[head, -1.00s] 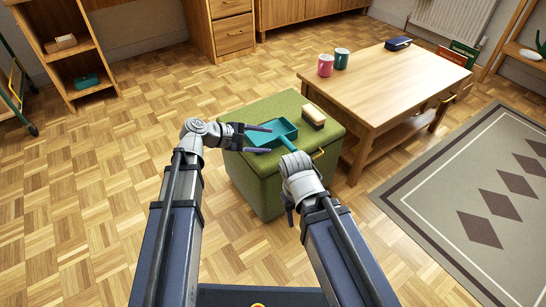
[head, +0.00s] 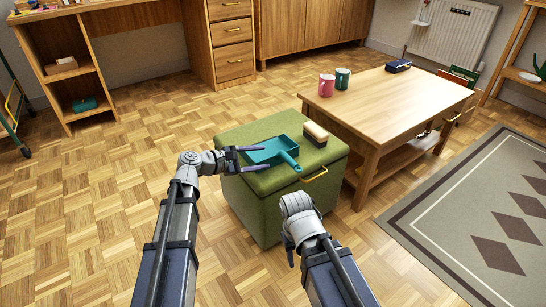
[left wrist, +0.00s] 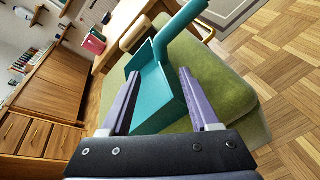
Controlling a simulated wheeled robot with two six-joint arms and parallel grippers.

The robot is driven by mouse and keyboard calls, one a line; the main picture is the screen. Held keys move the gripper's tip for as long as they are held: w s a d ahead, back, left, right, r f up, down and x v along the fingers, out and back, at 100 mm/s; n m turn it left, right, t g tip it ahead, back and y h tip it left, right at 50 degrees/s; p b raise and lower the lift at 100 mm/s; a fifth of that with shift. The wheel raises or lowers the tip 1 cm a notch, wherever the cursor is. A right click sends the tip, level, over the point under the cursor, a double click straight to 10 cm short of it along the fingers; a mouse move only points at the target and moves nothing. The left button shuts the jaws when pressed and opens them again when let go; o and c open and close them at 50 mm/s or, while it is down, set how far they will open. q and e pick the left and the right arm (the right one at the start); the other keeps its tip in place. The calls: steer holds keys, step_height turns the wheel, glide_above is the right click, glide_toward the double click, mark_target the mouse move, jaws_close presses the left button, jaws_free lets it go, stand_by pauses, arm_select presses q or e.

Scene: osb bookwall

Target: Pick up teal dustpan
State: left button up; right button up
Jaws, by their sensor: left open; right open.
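The teal dustpan (head: 272,150) lies on top of the green ottoman (head: 245,193), its handle pointing towards the front right. My left gripper (head: 261,157) is open at the left side of the pan, fingers pointing right. In the left wrist view the dustpan (left wrist: 152,92) shows between and beyond the open fingers (left wrist: 158,78), its handle running up to the right. I cannot tell whether the fingers touch it. My right gripper (head: 290,252) is open and low in front of the ottoman, apart from the dustpan and partly hidden by its own wrist.
A brush with a wooden back (head: 315,134) lies behind the dustpan on the ottoman. A wooden table (head: 390,100) with a pink mug (head: 326,85) and a green mug (head: 343,78) stands close behind right.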

mark_target(273, 157)
arm_select(q)
steer(key=shift+b+x, duration=0.95)
steer(key=shift+x, duration=1.65)
steer(key=shift+s+f, duration=0.1)
steer(key=shift+c, duration=0.3)
jaws_close()
